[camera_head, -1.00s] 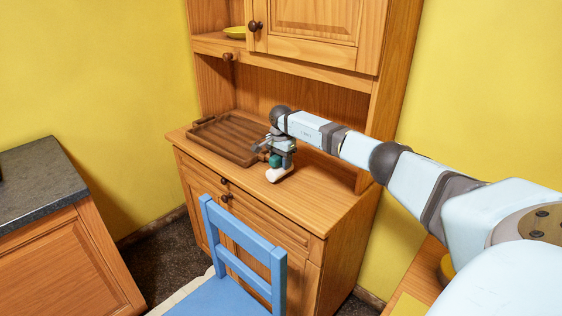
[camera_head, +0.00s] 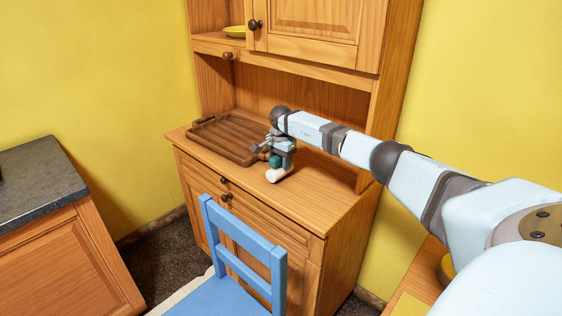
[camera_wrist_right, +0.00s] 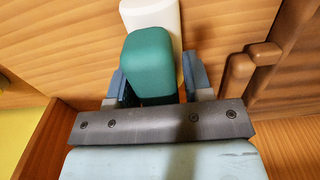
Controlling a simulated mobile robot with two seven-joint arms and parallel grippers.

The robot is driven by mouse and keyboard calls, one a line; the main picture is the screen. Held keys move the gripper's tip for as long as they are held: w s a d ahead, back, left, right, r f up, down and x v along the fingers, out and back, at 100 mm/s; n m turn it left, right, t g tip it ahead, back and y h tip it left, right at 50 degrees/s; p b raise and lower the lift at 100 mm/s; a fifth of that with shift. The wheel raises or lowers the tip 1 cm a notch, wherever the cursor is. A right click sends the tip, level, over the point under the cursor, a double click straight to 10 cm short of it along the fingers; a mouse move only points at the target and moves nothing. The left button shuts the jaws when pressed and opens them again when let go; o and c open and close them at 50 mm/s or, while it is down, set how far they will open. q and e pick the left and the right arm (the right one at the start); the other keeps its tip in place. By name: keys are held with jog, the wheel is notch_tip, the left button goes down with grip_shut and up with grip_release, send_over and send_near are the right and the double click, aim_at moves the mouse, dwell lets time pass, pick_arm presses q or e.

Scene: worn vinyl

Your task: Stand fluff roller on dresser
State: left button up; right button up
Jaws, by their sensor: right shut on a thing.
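The fluff roller has a white roller end (camera_head: 277,175) and a teal handle (camera_head: 276,160). My right gripper (camera_head: 275,152) is shut on the teal handle. In the right wrist view the teal handle (camera_wrist_right: 150,62) sits between the two fingers (camera_wrist_right: 150,85), with the white end (camera_wrist_right: 158,14) beyond it. The wooden dresser (camera_head: 318,203) has a bare top around the roller. My left gripper is not in view.
A brown wooden tray (camera_head: 228,137) lies on the dresser just left of my right gripper. A blue chair (camera_head: 240,262) stands in front. The top's right side is clear.

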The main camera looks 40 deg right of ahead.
jog(key=shift+f+b, duration=0.3)
jog(key=shift+f, duration=0.1)
dwell(0.3)
jog(key=o, duration=1)
jog(key=shift+r, duration=0.2)
jog(key=shift+r+p, duration=2.3)
jog(key=shift+r, duration=1.55)
